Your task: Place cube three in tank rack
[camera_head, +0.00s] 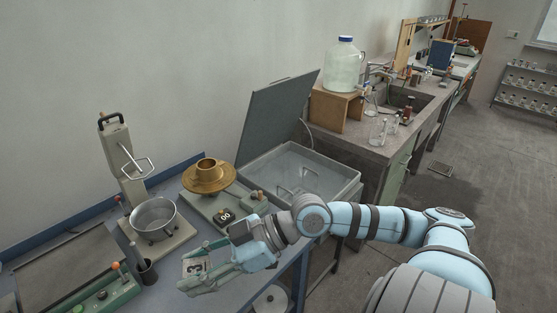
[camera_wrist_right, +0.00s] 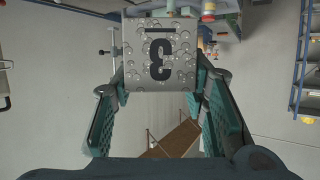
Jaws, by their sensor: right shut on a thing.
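My left gripper is not in view.
A metal bowl (camera_head: 154,219) sits on a stand at left.

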